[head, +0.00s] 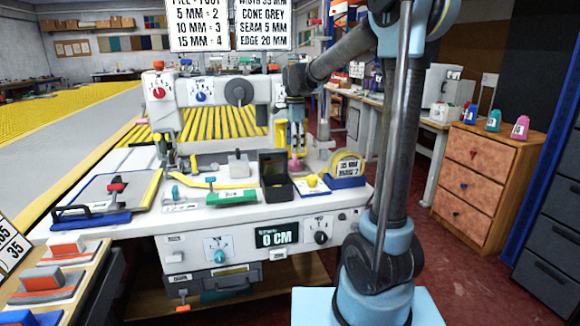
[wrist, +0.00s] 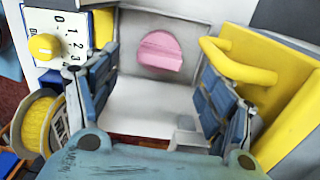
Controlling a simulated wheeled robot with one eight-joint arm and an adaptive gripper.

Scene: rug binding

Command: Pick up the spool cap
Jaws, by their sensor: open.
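A pink rounded piece (wrist: 160,52), which looks like the spool cap, shows in the wrist view beyond and between my fingers, against a grey-white face. In the head view a small pink piece (head: 294,165) shows on the machine bed just below my gripper (head: 297,142), partly hidden. My gripper in the wrist view (wrist: 155,78) is open, with blue-grey finger pads wide apart on the left and right. Nothing is between the pads, and the pink piece appears apart from them.
A yellow handle (wrist: 240,62) is close to the right finger in the wrist view. A yellow spool (wrist: 38,120) is at lower left. In the head view a dark open box (head: 274,172) and a yellow tape roll in a blue holder (head: 347,180) stand nearby on the white machine bed.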

